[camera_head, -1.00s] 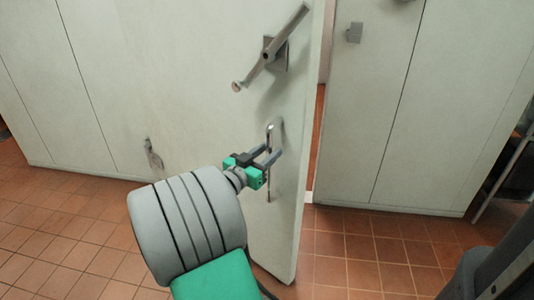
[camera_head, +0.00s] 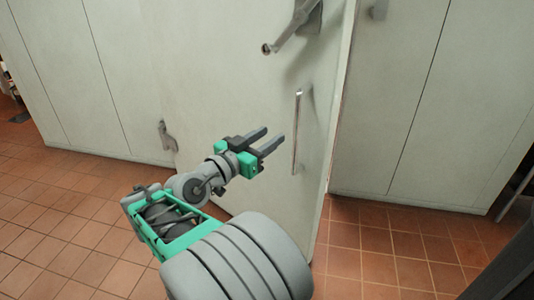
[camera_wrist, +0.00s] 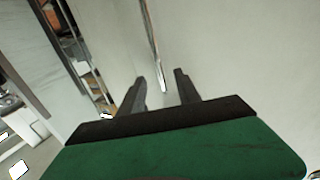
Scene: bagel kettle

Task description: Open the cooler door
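The cooler door (camera_head: 235,85) is a pale panel that stands ajar, with a gap along its right edge in the head view. A thin metal vertical handle (camera_head: 297,135) is on its face, below a larger lever latch (camera_head: 293,27). My gripper (camera_head: 275,140) is open and empty, its two dark fingers pointing at the door just left of the handle. In the wrist view the handle (camera_wrist: 151,45) runs down between and beyond the open fingers (camera_wrist: 160,92). It looks apart from both fingers.
Pale wall panels (camera_head: 410,95) stand to the right of the door, and more (camera_head: 85,80) to the left, where a small metal fitting (camera_head: 166,137) sticks out. The tiled floor (camera_head: 60,230) is clear at the left and below the door.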

